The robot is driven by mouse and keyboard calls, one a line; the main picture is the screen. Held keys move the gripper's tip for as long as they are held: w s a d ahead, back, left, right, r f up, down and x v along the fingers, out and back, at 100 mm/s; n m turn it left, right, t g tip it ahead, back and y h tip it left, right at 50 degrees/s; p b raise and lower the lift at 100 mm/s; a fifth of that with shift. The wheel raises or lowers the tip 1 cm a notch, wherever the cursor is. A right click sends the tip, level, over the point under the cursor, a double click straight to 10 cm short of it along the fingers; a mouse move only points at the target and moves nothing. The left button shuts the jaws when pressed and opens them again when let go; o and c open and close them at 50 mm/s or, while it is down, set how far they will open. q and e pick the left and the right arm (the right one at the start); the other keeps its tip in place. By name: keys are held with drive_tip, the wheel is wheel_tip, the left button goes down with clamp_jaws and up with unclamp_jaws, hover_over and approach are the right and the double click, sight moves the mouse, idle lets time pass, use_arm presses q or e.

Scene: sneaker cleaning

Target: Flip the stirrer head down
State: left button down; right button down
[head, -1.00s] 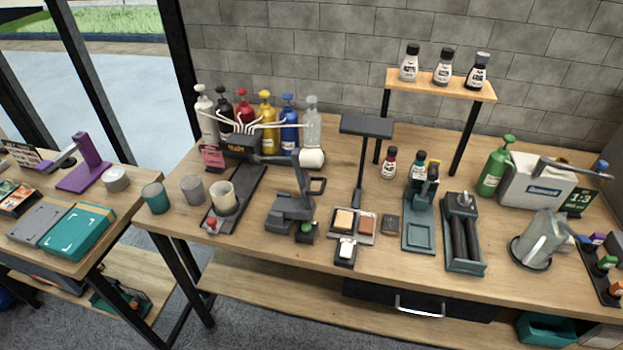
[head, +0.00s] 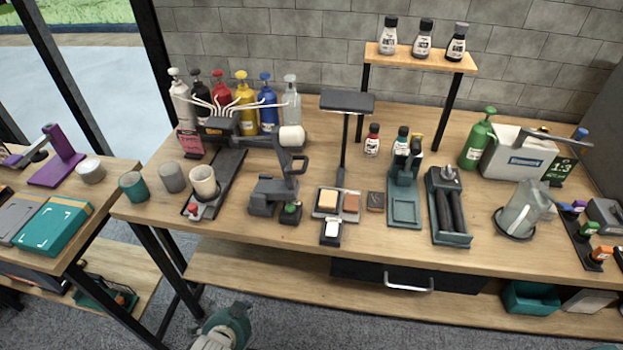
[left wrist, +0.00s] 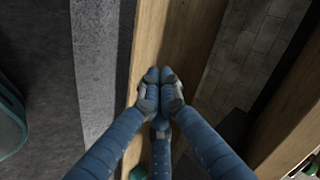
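The stirrer appears to be the dark grey device (head: 268,193) near the middle-left of the table. Its tilted upright arm carries a white cylinder-shaped head (head: 291,138), raised well above the base; a loop handle sits on the arm's right side. A block with a green button (head: 290,211) stands at its front. In the head view, a teal and white part of my left arm (head: 226,328) shows at the bottom edge, below the table front and far from the stirrer.
Left of the stirrer are a beige cup (head: 204,182) on a dark base, a grey cup (head: 172,177) and a teal cup (head: 133,186). Pump bottles stand behind. A tall lamp-like stand (head: 346,102) rises to the right. The front table strip is mostly clear.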

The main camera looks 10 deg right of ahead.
use_arm(q)
drive_tip(key=w+d+r+m+t, duration=0.1)
drive_tip(key=d+r+m, duration=0.1)
drive_tip(key=r, duration=0.4)
drive_tip(key=w+d+r+m+t+h, duration=0.1)
drive_tip(key=w+d+r, duration=0.1)
drive_tip(key=r, duration=0.4)
drive_tip(key=w+d+r+m+t+h, duration=0.1)
drive_tip(key=w+d+r+m, duration=0.1)
drive_tip(key=d+r, duration=0.2)
drive_tip(key=shift+w+r+m+b, duration=0.2)
drive_tip(key=shift+r+m+b, duration=0.15)
drive_tip(key=shift+r, duration=0.95)
drive_tip(key=d+r+m+t+h, duration=0.1)
drive_tip(key=d+r+m+h, duration=0.2)
drive_tip(key=d+r+m, duration=0.2)
drive_tip(key=s+d+r+m+h, duration=0.1)
drive_tip(key=d+r+m+h, duration=0.2)
drive_tip(key=r, duration=0.6)
drive_tip(key=d+m, duration=0.2)
drive_tip(key=m, duration=0.1)
drive_tip(key=shift+d+r+t+b, duration=0.3)
drive_tip(key=shift+r+t, duration=0.1)
drive_tip(key=p+x, duration=0.2)
drive_tip(key=x, duration=0.8)
drive_tip(key=a, duration=0.1)
drive_tip(key=a+r+p, duration=0.1)
drive_tip(key=w+a, duration=0.1)
drive_tip(key=shift+w+a+r, duration=0.1)
drive_tip(key=shift+a+r, duration=0.2)
